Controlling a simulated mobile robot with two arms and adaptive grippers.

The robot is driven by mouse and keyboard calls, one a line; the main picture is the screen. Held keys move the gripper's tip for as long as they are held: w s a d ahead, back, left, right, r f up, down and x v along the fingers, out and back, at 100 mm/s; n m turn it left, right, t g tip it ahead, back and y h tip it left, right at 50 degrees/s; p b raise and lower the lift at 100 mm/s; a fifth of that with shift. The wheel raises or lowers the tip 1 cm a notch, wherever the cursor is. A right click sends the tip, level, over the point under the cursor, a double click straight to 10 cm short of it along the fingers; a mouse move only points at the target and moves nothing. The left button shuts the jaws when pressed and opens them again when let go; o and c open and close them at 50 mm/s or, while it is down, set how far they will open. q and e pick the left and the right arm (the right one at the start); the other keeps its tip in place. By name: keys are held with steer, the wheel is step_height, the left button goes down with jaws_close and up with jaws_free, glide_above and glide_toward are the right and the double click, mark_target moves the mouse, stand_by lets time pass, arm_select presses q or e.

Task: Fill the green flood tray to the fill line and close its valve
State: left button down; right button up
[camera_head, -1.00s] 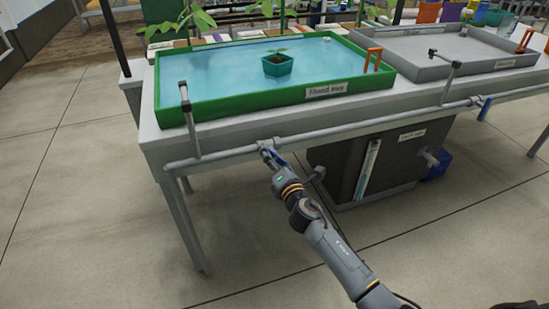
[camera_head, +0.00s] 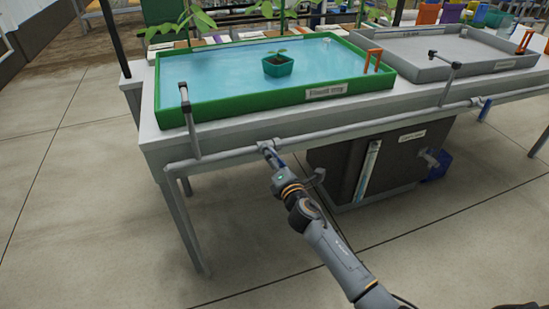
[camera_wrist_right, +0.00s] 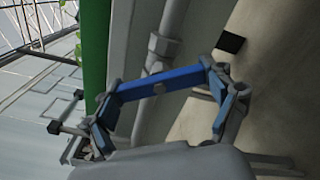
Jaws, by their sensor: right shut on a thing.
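The green flood tray (camera_head: 250,109) sits on the bench and holds blue water (camera_head: 215,75). A potted seedling (camera_head: 278,66) stands in it. I cannot make out a fill line. A grey spout (camera_head: 188,120) rises from the pipe at the tray's front left corner. My right gripper (camera_head: 268,149) is at the pipe below the tray's front edge. In the right wrist view my right gripper (camera_wrist_right: 165,100) is shut on the blue valve handle (camera_wrist_right: 160,83), with a finger at each end. The handle lies across the pipe. My left gripper is out of view.
A grey tray (camera_head: 445,50) with its own spout (camera_head: 447,80) stands to the right. Another blue handle (camera_head: 485,107) is on the pipe there. A dark tank (camera_head: 400,165) stands under the bench. The floor in front is clear.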

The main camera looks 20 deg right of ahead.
steer(key=m, duration=0.6)
steer(key=shift+m, duration=0.3)
stand_by(0.5)
steer(key=o, duration=1)
steer(key=s, duration=1.2)
steer(key=shift+d, duration=0.2)
